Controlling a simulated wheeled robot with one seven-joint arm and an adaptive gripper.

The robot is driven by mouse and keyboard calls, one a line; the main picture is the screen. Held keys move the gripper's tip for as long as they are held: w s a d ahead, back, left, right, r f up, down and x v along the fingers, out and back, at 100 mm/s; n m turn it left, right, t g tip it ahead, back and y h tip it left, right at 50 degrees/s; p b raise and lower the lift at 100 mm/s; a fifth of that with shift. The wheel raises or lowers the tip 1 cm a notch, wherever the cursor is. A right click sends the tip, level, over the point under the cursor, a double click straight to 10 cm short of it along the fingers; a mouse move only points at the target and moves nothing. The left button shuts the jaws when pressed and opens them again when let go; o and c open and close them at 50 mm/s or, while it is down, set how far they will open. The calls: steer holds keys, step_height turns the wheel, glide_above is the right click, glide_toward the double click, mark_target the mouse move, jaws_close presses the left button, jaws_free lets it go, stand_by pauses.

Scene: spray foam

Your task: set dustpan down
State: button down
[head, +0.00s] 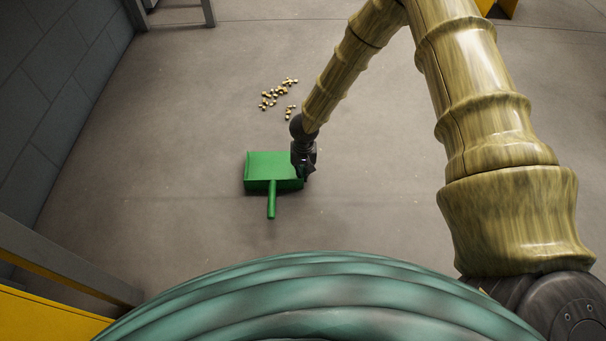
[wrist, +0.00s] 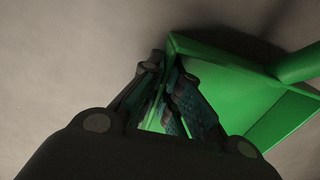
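The green dustpan (head: 268,167) is at the floor in the head view, its handle (head: 271,203) pointing toward me. I cannot tell if all of it touches the floor. My gripper (head: 303,172) is at the dustpan's right side. In the wrist view, the dustpan (wrist: 225,85) fills the right half, and its side wall runs between the fingers of my gripper (wrist: 165,75). The fingers lie close along both faces of that wall and look shut on it. The fingertip contact is partly dark.
Several small gold and white pieces (head: 275,95) lie on the floor beyond the dustpan. A dark block wall (head: 60,90) stands on the left. A yellow and grey structure (head: 50,305) is at the lower left. The concrete floor (head: 190,110) around the dustpan is clear.

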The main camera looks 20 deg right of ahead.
stand_by(0.3)
steer(key=c, duration=1.6)
jaws_free()
steer(key=shift+c, duration=0.2)
step_height(320, 180, up, 12)
steer(key=p, duration=0.7)
steer(key=shift+d, duration=0.2)
steer(key=shift+s, duration=0.1)
steer(key=s+d+f+h, duration=0.1)
steer(key=s+f, duration=0.1)
steer(key=s, duration=0.4)
steer(key=s+d+f+n, duration=0.1)
steer(key=s+f, duration=0.1)
steer(key=s, duration=0.3)
steer(key=s+d+f+n+h, duration=0.1)
steer(key=s+d+f, duration=0.1)
steer(key=s, duration=0.4)
steer(key=shift+s+f+t+h, duration=0.25)
steer(key=shift+s+t+h, duration=0.05)
steer(key=shift+s, duration=0.05)
steer(key=shift+n, duration=0.3)
steer(key=s, duration=0.7)
steer(key=shift+s+d+f, duration=0.15)
steer(key=shift+s, duration=0.25)
steer(key=s+a+r+y, duration=0.1)
steer(key=s+r+y, duration=0.1)
steer(key=s, duration=0.8)
steer(key=shift+s, duration=0.35)
